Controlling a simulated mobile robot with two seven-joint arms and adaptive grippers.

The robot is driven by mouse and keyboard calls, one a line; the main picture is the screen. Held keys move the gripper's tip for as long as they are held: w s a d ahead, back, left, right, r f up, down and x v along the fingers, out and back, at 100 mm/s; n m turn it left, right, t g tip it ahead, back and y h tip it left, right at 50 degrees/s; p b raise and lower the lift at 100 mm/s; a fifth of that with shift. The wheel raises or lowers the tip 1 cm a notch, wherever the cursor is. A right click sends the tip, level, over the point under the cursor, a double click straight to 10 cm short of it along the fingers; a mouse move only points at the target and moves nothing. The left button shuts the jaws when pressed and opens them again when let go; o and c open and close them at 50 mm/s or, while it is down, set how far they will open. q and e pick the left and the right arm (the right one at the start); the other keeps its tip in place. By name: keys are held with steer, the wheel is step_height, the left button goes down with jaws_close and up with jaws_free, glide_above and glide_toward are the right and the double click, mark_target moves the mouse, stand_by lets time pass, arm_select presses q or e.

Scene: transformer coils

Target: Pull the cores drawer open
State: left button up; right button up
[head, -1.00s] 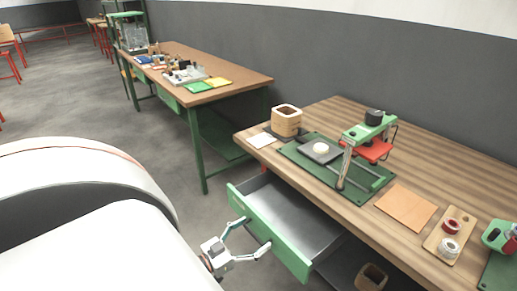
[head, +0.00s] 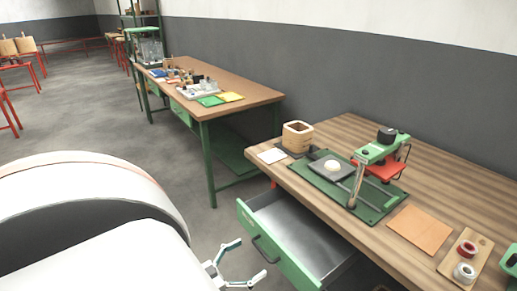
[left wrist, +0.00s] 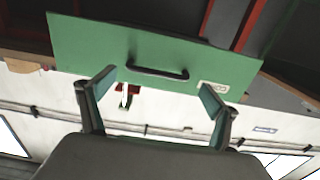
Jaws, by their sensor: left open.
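The green-fronted drawer (head: 278,247) under the near table stands pulled out, its grey inside showing and looking empty in the head view. Its front also shows in the left wrist view (left wrist: 200,52), with a black bar handle (left wrist: 158,73) and a small pale label (left wrist: 213,87). I cannot read the label. My left gripper (head: 247,263) is open, in front of the drawer and apart from the handle. In the left wrist view its two fingers (left wrist: 158,88) are spread on either side of the handle, with nothing between them. My right gripper is not in view.
The wooden near table (head: 370,135) holds a green press (head: 375,160), a wooden box (head: 297,137), an orange sheet (head: 420,229) and a board with coils (head: 465,252). A second table (head: 240,92) stands behind. The floor between the tables is clear.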

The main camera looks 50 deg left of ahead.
arm_select(q)
steer(key=s, duration=0.7)
steer(key=shift+a, duration=0.3)
steer(key=shift+d, duration=0.1)
